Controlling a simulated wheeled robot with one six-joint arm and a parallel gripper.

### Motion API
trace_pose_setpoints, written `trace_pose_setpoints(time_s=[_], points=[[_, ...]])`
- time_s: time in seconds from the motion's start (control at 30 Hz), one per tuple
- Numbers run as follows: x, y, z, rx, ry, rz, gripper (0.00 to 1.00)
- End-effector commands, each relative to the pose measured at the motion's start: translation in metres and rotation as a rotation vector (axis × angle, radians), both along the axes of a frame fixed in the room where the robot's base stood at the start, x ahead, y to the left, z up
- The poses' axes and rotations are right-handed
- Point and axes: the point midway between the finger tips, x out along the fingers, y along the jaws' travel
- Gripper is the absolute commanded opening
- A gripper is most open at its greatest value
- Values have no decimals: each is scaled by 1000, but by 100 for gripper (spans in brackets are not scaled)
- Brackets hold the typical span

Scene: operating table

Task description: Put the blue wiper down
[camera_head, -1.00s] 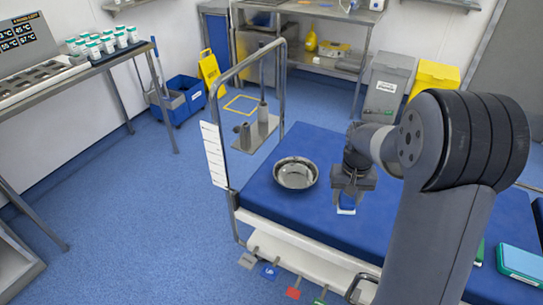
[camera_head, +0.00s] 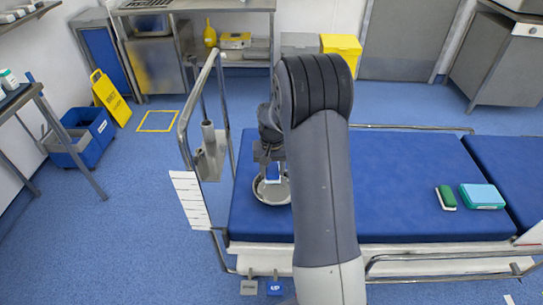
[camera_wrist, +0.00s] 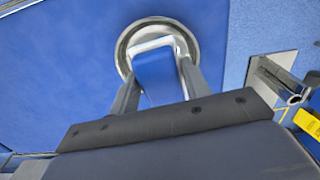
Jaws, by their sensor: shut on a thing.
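My gripper (camera_head: 270,160) is shut on the blue wiper (camera_wrist: 155,78), a blue piece with a white edge, held between the two fingers in the wrist view. In the head view only a small part of the wiper (camera_head: 273,172) shows below the gripper. A round steel bowl (camera_head: 271,196) lies on the blue operating table (camera_head: 400,190) near its left end. The wiper overlaps the bowl in both views, and the bowl's rim (camera_wrist: 126,40) shows around it in the wrist view. I cannot tell how high the wiper is above the bowl. My arm hides part of the bowl.
A green-and-white item (camera_head: 446,198) and a teal box (camera_head: 482,196) lie on the table's right part. A metal rail frame (camera_head: 186,140) stands at the table's left end. The table's middle is clear. A yellow sign (camera_head: 110,98) and blue bucket (camera_head: 85,135) stand at left.

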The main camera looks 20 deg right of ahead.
Motion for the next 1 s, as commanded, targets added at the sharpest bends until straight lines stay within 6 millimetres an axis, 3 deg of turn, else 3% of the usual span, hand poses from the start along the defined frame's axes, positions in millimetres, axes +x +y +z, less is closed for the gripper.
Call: trace_pose_setpoints(time_s=[0.1, 0.2, 0.47, 1.0], points=[[5, -22, -3, 1, 3, -73, 27], [8, -28, -8, 0, 1, -94, 27], [8, -27, -25, 0, 0, -95, 27], [7, -27, -89, 0, 1, -94, 27]])
